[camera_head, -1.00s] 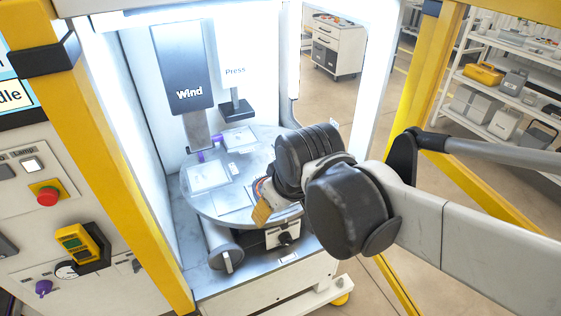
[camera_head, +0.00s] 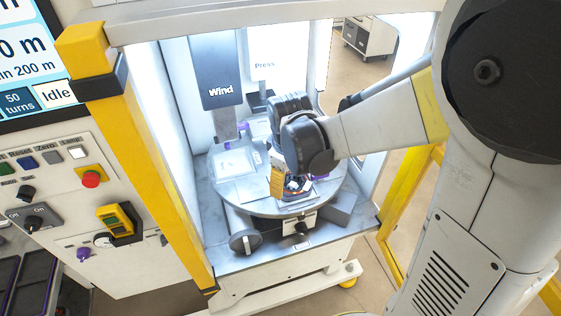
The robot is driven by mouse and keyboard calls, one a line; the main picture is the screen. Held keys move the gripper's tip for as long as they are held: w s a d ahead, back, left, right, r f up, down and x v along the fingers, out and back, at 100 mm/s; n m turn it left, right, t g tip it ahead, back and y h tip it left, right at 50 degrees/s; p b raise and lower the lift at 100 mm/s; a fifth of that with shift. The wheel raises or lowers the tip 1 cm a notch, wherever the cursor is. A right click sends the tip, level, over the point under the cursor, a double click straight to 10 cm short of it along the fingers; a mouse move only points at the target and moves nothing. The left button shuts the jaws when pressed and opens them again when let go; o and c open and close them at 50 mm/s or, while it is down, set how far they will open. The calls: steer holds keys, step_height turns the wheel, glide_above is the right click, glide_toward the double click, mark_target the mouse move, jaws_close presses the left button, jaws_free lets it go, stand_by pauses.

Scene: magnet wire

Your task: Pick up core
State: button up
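A grey round turntable (camera_head: 240,200) with several pale square plates sits inside the lit machine bay, below the "Wind" unit (camera_head: 220,80) and near the "Press" unit (camera_head: 263,78). My gripper (camera_head: 290,194) points down over the front right part of the turntable. My own dark wrist joints hide much of it. A yellow-orange piece (camera_head: 277,182) shows at the gripper's left side; I cannot tell whether it is part of the gripper. A small purple part (camera_head: 319,177) shows just right of the gripper. I cannot make out a core for certain, nor whether the fingers are open or shut.
A yellow post (camera_head: 140,150) and a control panel (camera_head: 70,200) stand left of the bay. Another yellow post (camera_head: 405,195) stands on the right, close to my arm. A dark round handle (camera_head: 245,242) sticks out at the front below the turntable.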

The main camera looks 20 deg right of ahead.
mark_target(286, 191)
steer(key=f+b, duration=0.1)
steer(key=f, duration=0.1)
steer(key=f+b, duration=0.1)
steer(key=f, duration=0.2)
steer(key=shift+w+d+f, duration=0.15)
steer(key=shift+w+f, duration=0.05)
steer(key=shift+f, duration=0.1)
steer(key=shift+s, duration=0.15)
jaws_close()
